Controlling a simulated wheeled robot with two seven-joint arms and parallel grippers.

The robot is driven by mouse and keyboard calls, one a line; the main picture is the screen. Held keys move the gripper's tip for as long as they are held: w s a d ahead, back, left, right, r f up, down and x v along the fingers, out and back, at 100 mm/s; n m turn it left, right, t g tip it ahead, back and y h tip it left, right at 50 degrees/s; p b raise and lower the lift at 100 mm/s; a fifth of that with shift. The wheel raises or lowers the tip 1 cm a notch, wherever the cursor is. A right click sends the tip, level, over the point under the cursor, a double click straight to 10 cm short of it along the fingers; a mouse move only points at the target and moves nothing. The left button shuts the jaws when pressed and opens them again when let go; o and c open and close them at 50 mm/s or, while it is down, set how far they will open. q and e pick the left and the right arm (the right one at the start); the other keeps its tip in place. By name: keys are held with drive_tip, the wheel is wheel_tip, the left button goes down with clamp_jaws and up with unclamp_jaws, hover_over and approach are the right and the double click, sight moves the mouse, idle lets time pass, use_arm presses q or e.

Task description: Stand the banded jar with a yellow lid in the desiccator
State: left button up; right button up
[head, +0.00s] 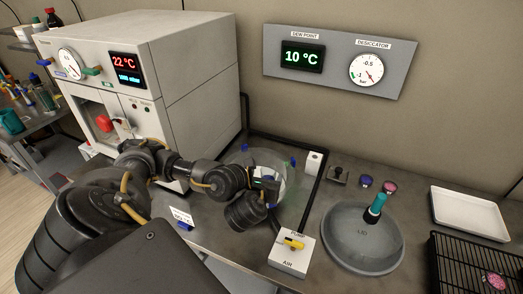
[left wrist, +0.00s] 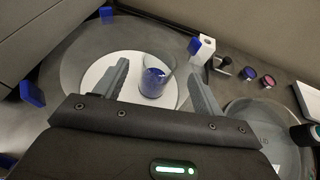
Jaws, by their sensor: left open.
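The desiccator (head: 291,160) is a clear round bowl on the bench, partly behind my left arm. In the left wrist view its base shows a white round plate (left wrist: 110,73). A clear glass vessel (left wrist: 157,78) with blue contents stands upright on that plate. My left gripper (head: 270,189) is over the bowl. In the left wrist view it is open (left wrist: 158,70), its fingers on either side of the glass vessel in the picture; I cannot tell the height gap. I make out no banded jar with a yellow lid. My right gripper is not in view.
The desiccator lid (head: 350,245) with a teal knob (head: 375,206) lies right of the bowl. A pump/air box (head: 291,256) with a yellow lever stands in front. A white oven cabinet (head: 190,75) is at left. A white tray (head: 469,212) and black rack (head: 462,262) are at right.

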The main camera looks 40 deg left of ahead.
use_arm(q)
drive_tip(key=p+v, duration=0.1)
drive_tip(key=v, duration=0.3)
drive_tip(key=shift+s+d+r, duration=0.15)
drive_tip(key=shift+s+r, duration=0.05)
drive_tip(key=shift+s, duration=0.15)
drive_tip(key=shift+d+f, duration=0.1)
